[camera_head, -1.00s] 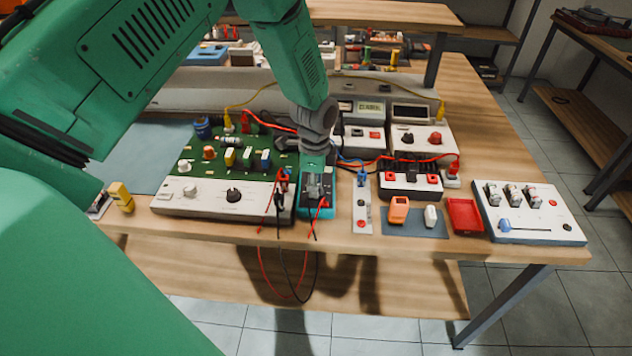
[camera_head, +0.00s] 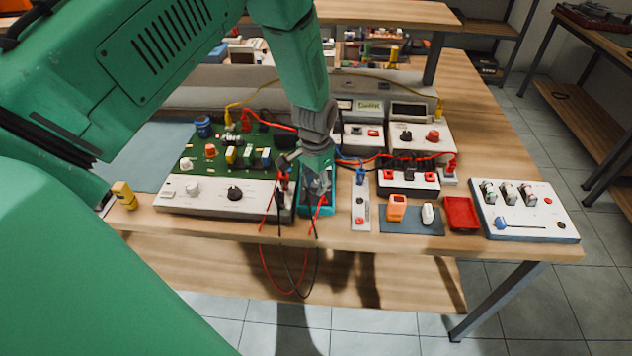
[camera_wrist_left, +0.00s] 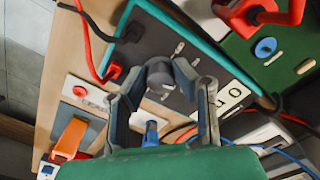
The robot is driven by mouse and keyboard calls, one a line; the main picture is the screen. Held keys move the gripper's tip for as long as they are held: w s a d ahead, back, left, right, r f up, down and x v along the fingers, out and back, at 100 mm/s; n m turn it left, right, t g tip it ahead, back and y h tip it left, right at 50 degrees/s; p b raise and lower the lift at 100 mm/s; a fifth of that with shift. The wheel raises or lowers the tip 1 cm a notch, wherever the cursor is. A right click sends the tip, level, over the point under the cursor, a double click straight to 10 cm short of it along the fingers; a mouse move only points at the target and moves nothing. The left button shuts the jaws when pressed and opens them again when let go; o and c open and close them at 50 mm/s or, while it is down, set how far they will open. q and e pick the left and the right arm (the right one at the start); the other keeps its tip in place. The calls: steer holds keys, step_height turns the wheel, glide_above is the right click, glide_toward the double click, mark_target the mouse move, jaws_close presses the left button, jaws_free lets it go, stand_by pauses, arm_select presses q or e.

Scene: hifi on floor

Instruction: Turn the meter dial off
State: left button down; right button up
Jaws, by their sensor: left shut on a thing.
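The teal meter (camera_head: 305,208) lies near the table's front edge, between the green circuit board and a white switch strip. My left gripper (camera_head: 316,188) is over it, coming from above. In the left wrist view the meter's dark face (camera_wrist_left: 138,45) shows, with a white display (camera_wrist_left: 232,97) close to my gripper. My left gripper (camera_wrist_left: 160,75) is shut on the grey dial (camera_wrist_left: 160,70), one finger on each side. Which mark the dial points to cannot be told. Red and black leads plug into the meter's front end. My right gripper is not in view.
The green circuit board (camera_head: 215,160) with a white front panel stands left. Hanging red and black leads (camera_head: 280,250) droop over the front edge. To the right are an orange device (camera_head: 396,208), a red tray (camera_head: 461,213) and a white switch panel (camera_head: 522,215).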

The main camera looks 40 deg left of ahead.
arm_select(q)
steer(key=n, duration=0.3)
steer(key=shift+w+r+n, duration=0.1)
steer(key=shift+n, duration=0.3)
steer(key=n, duration=0.3)
steer(key=shift+a+n+p, duration=0.1)
steer(key=shift+n+p, duration=0.2)
steer(key=shift+p, duration=0.1)
steer(key=n, duration=0.3)
steer(key=shift+n, duration=0.3)
steer(key=shift+n+p, duration=0.3)
steer(key=shift+n, duration=1.7)
steer(key=c, duration=1.3)
jaws_free()
